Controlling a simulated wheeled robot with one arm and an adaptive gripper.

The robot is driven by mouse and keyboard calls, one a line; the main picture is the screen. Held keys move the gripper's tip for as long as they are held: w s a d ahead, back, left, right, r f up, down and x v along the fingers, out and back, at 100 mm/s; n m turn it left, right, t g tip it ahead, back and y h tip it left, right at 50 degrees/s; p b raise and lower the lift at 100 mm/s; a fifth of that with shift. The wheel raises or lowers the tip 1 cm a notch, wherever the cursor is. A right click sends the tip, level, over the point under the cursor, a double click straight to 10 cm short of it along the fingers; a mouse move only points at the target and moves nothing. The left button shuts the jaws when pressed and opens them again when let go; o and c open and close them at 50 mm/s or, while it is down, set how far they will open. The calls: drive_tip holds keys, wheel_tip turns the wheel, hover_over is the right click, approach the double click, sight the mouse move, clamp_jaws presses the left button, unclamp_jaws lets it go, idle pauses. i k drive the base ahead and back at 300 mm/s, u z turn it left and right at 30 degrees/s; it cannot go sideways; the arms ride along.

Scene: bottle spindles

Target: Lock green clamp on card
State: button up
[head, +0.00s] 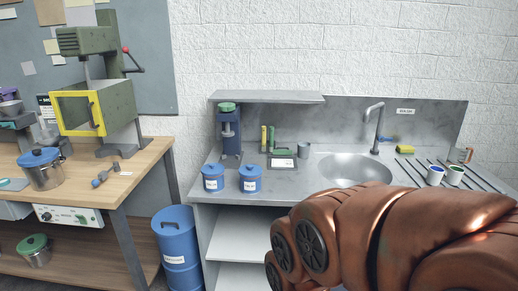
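A small green clamp (283,152) sits on the grey counter, left of the sink. It appears to have a low horizontal part and an upright green part beside it. A pale card (282,163) on a dark plate lies just in front of it. The clamp is too small to tell whether it is locked or whether it touches the card. My copper-brown arm fills the lower right, in front of the counter. My gripper is not in view.
Two blue lidded pots (250,179) stand at the counter's front left, near a blue device with a green top (229,130). A sink (355,169) and two cups (435,175) are to the right. A blue barrel (177,245) stands between the counter and wooden bench (125,185).

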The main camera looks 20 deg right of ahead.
sight(277, 152)
drive_tip(key=z, duration=0.5)
drive_tip(key=i, duration=1)
drive_tip(key=z, duration=0.4)
